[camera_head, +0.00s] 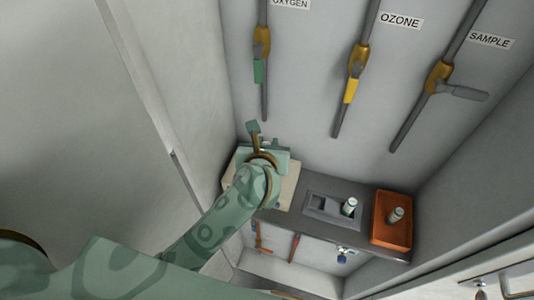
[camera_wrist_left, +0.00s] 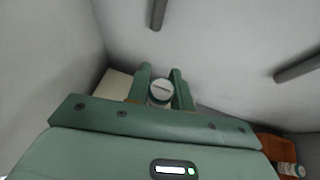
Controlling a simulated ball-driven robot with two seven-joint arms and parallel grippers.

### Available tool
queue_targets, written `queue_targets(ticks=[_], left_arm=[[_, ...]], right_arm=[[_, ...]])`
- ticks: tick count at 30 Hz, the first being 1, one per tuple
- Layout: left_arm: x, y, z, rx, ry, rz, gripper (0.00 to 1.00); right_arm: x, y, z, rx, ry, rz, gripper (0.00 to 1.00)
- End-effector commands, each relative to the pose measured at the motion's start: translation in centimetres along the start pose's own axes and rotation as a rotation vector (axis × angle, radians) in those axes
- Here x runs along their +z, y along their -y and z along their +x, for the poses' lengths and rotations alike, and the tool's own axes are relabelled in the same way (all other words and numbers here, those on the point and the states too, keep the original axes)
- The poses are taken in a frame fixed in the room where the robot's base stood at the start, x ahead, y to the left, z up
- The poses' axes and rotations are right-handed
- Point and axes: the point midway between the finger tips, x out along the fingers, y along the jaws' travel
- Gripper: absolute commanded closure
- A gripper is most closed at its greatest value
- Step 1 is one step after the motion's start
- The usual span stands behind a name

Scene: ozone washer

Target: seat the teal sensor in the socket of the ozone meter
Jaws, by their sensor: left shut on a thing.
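My left gripper (camera_head: 264,157) is above a cream box (camera_head: 287,192), likely the ozone meter, at the left end of the dark shelf. In the left wrist view its two green fingers (camera_wrist_left: 161,76) are shut on a small round sensor (camera_wrist_left: 161,92) with a pale, slotted top. The cream box (camera_wrist_left: 117,86) shows behind the fingers there. The gripper and arm cover most of the box, so its socket is hidden. I cannot tell whether the sensor touches the box. My right gripper is not in view.
A grey tray (camera_head: 317,209) on the shelf holds a white cylinder with a green band (camera_head: 350,206). An orange bin (camera_head: 391,237) right of it holds another cylinder (camera_head: 397,214). Pipes with a green, a yellow (camera_head: 351,90) and a grey valve handle run down the back wall.

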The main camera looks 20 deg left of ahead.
Motion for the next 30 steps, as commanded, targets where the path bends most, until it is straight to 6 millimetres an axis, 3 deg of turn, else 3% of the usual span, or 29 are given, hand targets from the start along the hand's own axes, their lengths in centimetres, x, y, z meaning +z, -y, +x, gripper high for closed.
queue_targets(ticks=[8, 15, 16, 18, 26, 30], left_arm=[[-3.4, 0.0, 1.9, 0.000, 0.000, 0.001, 1.00], [-3.5, 0.0, 2.0, 0.000, 0.002, -0.001, 1.00], [-3.5, 0.0, 2.0, 0.000, 0.002, -0.001, 0.69], [-3.5, 0.0, 2.0, 0.000, 0.002, -0.001, 0.56], [-3.5, 0.0, 1.9, 0.000, 0.001, -0.001, 0.56], [-3.5, 0.0, 0.6, -0.001, 0.002, -0.001, 0.56]], right_arm=[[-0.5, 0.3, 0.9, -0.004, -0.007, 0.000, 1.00], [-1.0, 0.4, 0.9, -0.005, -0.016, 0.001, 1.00], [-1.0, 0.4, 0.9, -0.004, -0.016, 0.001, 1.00], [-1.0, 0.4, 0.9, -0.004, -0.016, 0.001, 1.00], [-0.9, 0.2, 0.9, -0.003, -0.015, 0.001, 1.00], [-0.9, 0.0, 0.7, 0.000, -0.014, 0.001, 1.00]])
